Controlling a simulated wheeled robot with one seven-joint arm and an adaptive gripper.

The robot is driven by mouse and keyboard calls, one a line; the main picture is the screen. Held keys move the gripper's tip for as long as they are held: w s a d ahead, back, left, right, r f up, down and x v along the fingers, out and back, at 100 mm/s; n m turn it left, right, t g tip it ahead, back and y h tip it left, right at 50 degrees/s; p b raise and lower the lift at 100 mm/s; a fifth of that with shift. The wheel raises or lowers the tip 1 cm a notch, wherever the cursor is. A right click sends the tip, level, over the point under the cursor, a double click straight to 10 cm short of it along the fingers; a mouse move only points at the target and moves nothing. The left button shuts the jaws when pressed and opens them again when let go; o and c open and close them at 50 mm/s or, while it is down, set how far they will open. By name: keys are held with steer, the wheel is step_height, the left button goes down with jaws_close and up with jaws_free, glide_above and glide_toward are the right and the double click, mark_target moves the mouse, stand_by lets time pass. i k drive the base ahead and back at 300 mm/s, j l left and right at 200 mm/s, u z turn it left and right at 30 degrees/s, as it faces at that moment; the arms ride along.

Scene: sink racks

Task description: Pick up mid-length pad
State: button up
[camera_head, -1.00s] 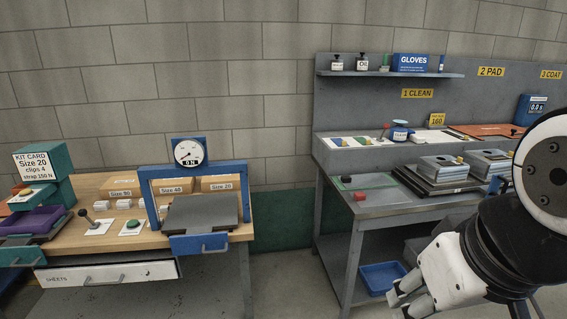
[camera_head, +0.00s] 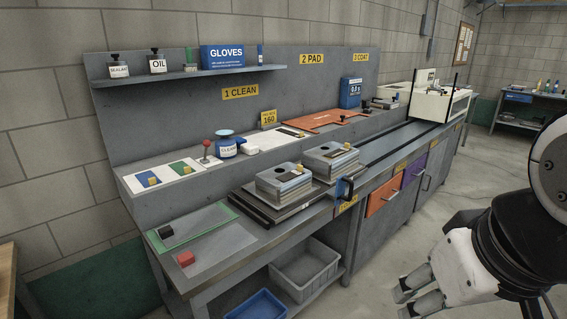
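Several items that could be pads show, but I cannot tell which is the mid-length one. A blue piece (camera_head: 148,179) and a green piece (camera_head: 180,167) lie on white cards on the raised ledge, each with a small yellow block. A dark block (camera_head: 166,231) and a red block (camera_head: 185,259) sit at the bench's near left end. A long orange sheet (camera_head: 322,121) lies on the ledge under the "2 PAD" sign (camera_head: 312,58). My gripper (camera_head: 408,297) is at the lower right, in front of the bench and far from these items. Its fingers look apart and empty.
Two stacks of metal plates, a left one (camera_head: 283,189) and a right one (camera_head: 330,163), stand on the bench. A blue tub (camera_head: 255,306) and a grey tub (camera_head: 305,272) are below. A shelf (camera_head: 190,75) holds bottles and a gloves box. The floor at right is clear.

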mark_target(339, 151)
steer(key=i+l+z, duration=0.2)
steer(key=i, duration=0.25)
steer(key=i+u, duration=0.15)
steer(key=u, duration=0.55)
steer(key=i+l+u, duration=0.2)
steer(key=l, duration=0.15)
steer(key=i+l+u, duration=0.15)
steer(key=l, duration=0.2)
steer(key=i+l+u, duration=0.2)
steer(key=l, duration=0.2)
steer(key=i+l+u, duration=0.15)
steer(key=l, duration=0.25)
steer(key=i+l, duration=0.1)
steer(key=l, duration=0.35)
steer(key=i+l, duration=0.15)
steer(key=l, duration=0.35)
steer(key=i+l, duration=0.1)
steer(key=l, duration=0.35)
steer(key=i+l+u, duration=0.1)
steer(key=l, duration=0.35)
steer(key=i+l, duration=0.15)
steer(key=l, duration=0.35)
